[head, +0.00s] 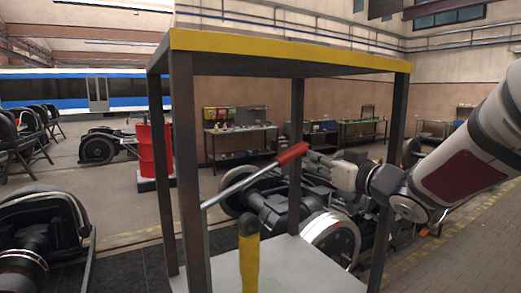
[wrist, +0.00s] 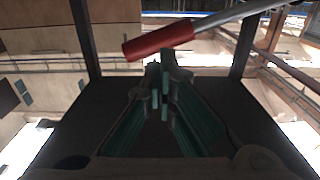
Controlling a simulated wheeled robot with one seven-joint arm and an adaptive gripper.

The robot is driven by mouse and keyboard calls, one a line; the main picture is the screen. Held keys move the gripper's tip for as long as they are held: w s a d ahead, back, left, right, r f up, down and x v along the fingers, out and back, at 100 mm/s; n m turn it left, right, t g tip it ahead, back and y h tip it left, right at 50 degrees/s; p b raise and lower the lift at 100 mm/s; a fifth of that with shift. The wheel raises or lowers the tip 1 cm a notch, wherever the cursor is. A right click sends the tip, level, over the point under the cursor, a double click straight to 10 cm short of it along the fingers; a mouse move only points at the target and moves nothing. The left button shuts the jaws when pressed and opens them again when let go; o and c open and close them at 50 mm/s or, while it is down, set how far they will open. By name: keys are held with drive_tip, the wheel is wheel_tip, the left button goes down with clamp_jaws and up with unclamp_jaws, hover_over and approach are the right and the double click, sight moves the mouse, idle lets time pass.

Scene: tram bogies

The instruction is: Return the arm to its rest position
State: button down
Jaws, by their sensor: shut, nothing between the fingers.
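My arm reaches in from the right in the head view. My gripper (head: 314,158) is at the stand's right side, its tips close to the red handle (head: 292,153) of a grey metal lever (head: 240,185). In the wrist view my gripper (wrist: 160,92) has its green-sided fingers together, with nothing seen between them. The red handle (wrist: 155,40) lies just beyond the fingertips and slants up to the right. I cannot tell whether the tips touch it. The lever rises to the right from beside a yellow post (head: 249,255).
A dark-posted stand (head: 185,150) with a yellow top edge (head: 290,50) frames the lever. A bogie with wheels (head: 330,238) stands behind it. Open floor (head: 470,250) shows at the right.

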drive_tip(key=s+d+f+m+g+h, duration=0.2)
drive_tip(key=s+d+m+h, duration=0.4)
drive_tip(key=s+d+h, duration=0.6)
drive_tip(key=s+f+g+y, duration=0.1)
drive_tip(key=s+f+g, duration=0.2)
drive_tip(key=s, duration=0.8)
drive_tip(key=s+a+f+g+y, duration=0.1)
drive_tip(key=s+f+g, duration=0.3)
drive_tip(key=s, duration=0.8)
wheel_tip(320, 180, down, 2)
drive_tip(key=shift+s+a+f+m, duration=0.15)
drive_tip(key=shift+s+f+m, duration=0.1)
drive_tip(key=shift+m, duration=0.15)
idle(4.0)
